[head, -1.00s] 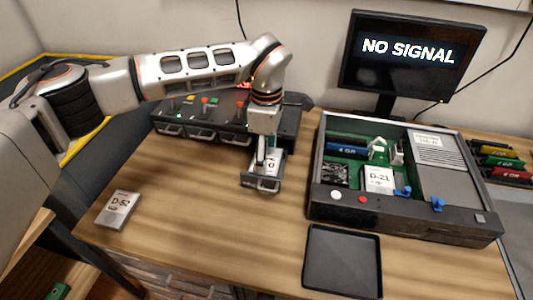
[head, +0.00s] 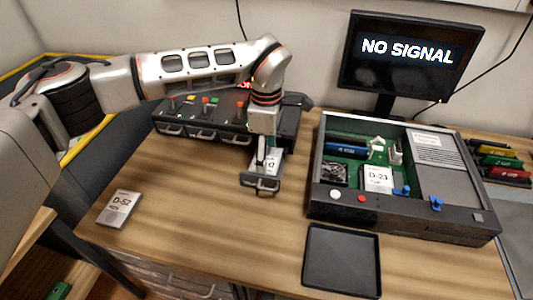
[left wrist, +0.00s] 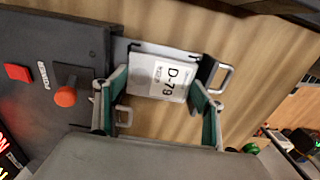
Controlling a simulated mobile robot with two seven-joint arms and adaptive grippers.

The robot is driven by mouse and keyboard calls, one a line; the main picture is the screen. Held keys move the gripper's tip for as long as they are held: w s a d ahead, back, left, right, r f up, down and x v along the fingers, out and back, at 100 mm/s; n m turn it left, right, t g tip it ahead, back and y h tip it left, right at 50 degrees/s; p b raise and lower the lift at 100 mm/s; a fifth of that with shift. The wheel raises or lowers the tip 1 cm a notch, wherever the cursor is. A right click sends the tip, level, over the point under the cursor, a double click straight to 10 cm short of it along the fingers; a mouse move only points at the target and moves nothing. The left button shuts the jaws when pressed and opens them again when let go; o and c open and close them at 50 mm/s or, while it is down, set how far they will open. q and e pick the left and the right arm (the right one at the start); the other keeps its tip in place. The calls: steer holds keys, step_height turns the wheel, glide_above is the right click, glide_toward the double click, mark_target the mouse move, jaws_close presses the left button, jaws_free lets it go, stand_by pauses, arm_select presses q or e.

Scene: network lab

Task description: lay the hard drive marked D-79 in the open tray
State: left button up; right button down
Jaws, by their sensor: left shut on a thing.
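The hard drive marked D-79 (left wrist: 168,78) shows in the left wrist view as a pale block with a white label. It lies at the pulled-out tray (left wrist: 210,72) of the black bay unit, between my fingers. Whether it rests fully on the tray floor I cannot tell. In the head view the tray (head: 262,185) sticks out from the unit's right end. My left gripper (head: 265,160) points down over it and hides most of the drive. In the left wrist view my gripper (left wrist: 160,105) is shut on the drive. My right gripper is not in view.
The bay unit (head: 200,130) has other closed trays with handles and coloured buttons. A drive marked D-52 (head: 119,210) lies at the left. An empty black mat-like tray (head: 342,260) lies in front. An open case (head: 400,222) holds drive D-21 (head: 378,178). A monitor (head: 410,55) stands behind.

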arm_select(q)
steer(key=shift+p, duration=0.4)
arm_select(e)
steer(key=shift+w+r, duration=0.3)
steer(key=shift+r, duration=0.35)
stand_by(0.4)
arm_select(q)
steer(key=shift+f, duration=0.15)
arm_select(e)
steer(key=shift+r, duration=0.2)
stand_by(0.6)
arm_select(q)
steer(key=shift+p, duration=0.3)
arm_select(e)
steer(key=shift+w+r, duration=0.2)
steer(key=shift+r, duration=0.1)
arm_select(q)
steer(key=shift+f, duration=0.3)
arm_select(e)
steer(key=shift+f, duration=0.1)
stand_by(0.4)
arm_select(q)
steer(key=o, duration=1.4)
steer(key=shift+c, duration=1.1)
